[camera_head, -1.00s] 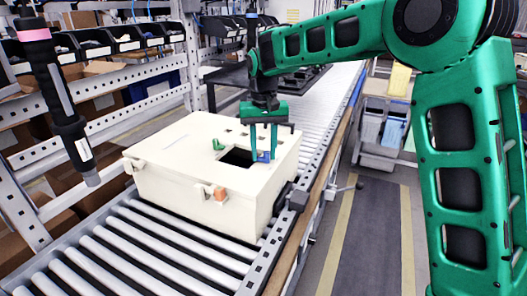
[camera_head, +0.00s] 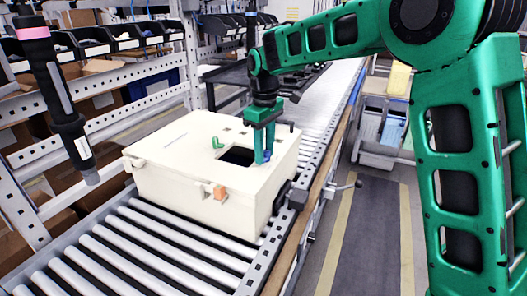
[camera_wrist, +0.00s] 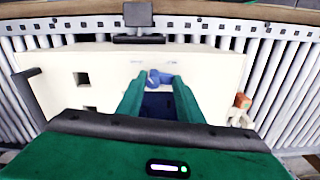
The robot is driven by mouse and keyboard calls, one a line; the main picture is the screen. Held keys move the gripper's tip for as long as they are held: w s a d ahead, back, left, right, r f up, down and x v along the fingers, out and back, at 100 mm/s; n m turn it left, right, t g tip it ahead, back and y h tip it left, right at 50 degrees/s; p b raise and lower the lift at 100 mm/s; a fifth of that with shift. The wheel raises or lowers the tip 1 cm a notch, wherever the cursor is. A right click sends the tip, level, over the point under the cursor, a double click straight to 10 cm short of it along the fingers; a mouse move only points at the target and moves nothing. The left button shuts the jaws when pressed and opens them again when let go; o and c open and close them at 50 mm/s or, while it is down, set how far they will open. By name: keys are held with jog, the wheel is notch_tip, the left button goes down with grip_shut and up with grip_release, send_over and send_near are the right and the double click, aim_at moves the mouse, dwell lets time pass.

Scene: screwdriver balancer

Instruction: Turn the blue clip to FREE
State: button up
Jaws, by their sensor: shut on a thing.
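The blue clip (camera_wrist: 153,78) sits on the top of the cream box (camera_head: 180,150), at the edge of a square opening (camera_head: 237,156). In the head view only a small part of the clip (camera_head: 267,155) shows beside the fingers. My gripper (camera_head: 262,158) points down at the clip. In the wrist view its green fingers (camera_wrist: 152,84) close in on both sides of the clip, and it is shut on it. Faint markings lie on the lid beyond the clip, too small to read. A green clip (camera_head: 217,143) stands on the lid left of the opening.
An orange-marked latch (camera_head: 219,192) is on the box's front. The box rests on a roller conveyor (camera_head: 150,240) with a side rail. A dark screwdriver with a pink band (camera_head: 55,90) hangs at the left. Shelves with bins stand behind.

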aim_at(267, 152)
jog(key=shift+d+n, duration=0.25)
jog(key=shift+n, duration=0.25)
jog(key=shift+w, duration=0.1)
jog(key=o, duration=0.9)
jog(key=shift+d, duration=0.1)
jog(key=shift+o, duration=0.8)
jog(key=shift+n, duration=0.3)
notch_tip(267, 152, up, 11)
jog(key=shift+f, duration=0.1)
